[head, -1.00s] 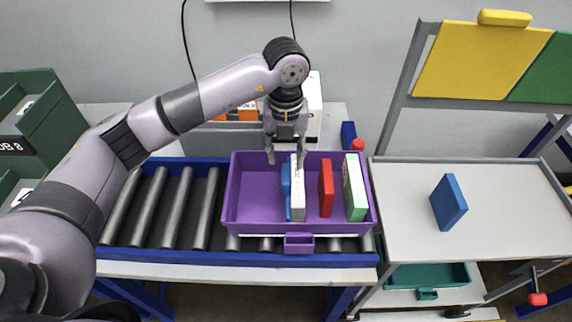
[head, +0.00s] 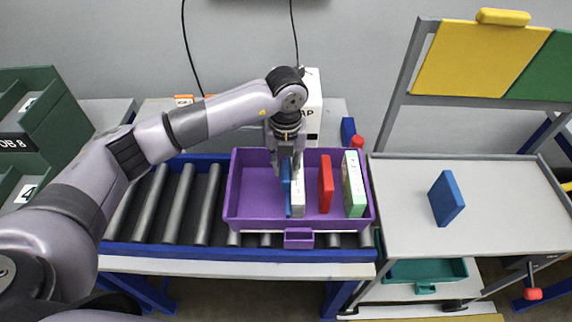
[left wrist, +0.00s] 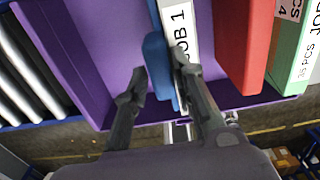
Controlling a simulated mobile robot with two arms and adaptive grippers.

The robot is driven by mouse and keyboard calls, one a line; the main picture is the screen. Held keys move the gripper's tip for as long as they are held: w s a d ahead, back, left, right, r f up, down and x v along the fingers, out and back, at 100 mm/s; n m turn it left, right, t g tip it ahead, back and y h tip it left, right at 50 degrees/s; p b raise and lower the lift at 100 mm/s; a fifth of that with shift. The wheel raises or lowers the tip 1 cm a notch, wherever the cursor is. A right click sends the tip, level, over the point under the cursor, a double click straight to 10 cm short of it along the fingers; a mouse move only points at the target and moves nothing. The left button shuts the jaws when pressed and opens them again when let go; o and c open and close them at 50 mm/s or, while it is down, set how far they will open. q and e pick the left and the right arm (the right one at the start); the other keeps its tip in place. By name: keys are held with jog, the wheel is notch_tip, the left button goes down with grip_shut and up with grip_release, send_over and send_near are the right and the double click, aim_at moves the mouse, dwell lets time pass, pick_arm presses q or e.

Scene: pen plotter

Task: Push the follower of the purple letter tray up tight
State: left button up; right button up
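The purple letter tray (head: 258,185) sits on the roller conveyor. A blue upright plate (head: 288,204), which looks like its follower, stands near the tray's middle, against the left face of a white box (head: 298,205) marked JOB 1. My left gripper (head: 286,170) is lowered over them, fingers apart and pointing down. In the left wrist view the blue plate (left wrist: 155,60) lies between the fingers of my left gripper (left wrist: 160,78). The left finger is apart from it; the right one overlaps the white box, contact unclear. My right gripper is not in view.
A red box (head: 325,185) and a green-and-white box (head: 354,185) stand right of the white one with gaps between. The tray's left half is empty. A blue block (head: 447,199) stands on the grey table at right. Bare rollers (head: 180,205) lie left of the tray.

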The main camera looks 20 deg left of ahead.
pick_arm(q)
jog(key=c, duration=0.4)
jog(key=shift+w+d+b, duration=0.1)
jog(key=shift+d+b, duration=0.2)
jog(key=shift+d, duration=0.1)
jog(key=d, duration=0.1)
jog(key=w+d+b, duration=0.1)
jog(key=d, duration=0.1)
jog(key=shift+d, duration=0.3)
jog(key=o, duration=0.8)
jog(key=shift+o, duration=0.3)
jog(key=shift+a, duration=0.1)
jog(key=shift+r, duration=0.1)
notch_tip(320, 180, up, 12)
